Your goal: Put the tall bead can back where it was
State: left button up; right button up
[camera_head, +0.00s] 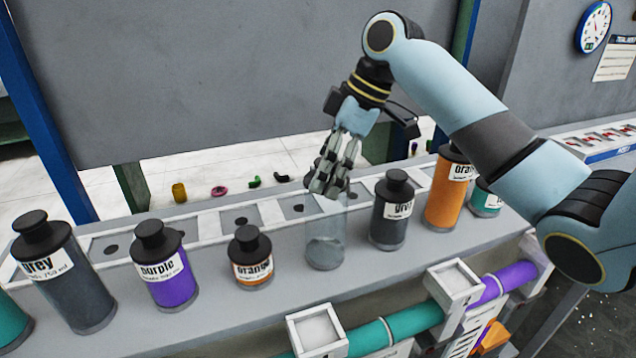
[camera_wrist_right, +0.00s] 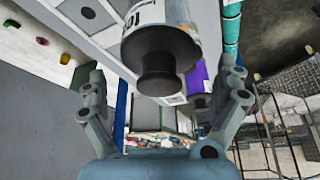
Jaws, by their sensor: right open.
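A clear, see-through can (camera_head: 325,242) stands upright on the grey ledge, between the small orange can and a grey can. My right gripper (camera_head: 331,186) is directly above it, fingers pointing down, hiding its top in the head view. In the right wrist view, a can with a black knobbed lid (camera_wrist_right: 160,58) and a partly cut-off white label lies between the spread fingers of my right gripper (camera_wrist_right: 165,97). The fingers look apart from it, open. I cannot tell which can is the tall bead can. My left gripper is not in view.
Along the ledge stand a large grey can (camera_head: 62,285), a purple can (camera_head: 167,270), a small orange can (camera_head: 251,258), a dark grey can (camera_head: 391,212) and a tall orange can (camera_head: 446,195). A white rack with dark holes (camera_head: 215,222) runs behind them. Pipes run below the front edge.

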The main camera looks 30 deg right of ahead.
jog(key=b+v, duration=0.1)
jog(key=v, duration=0.7)
jog(key=shift+r, duration=0.1)
jog(key=shift+d, duration=0.1)
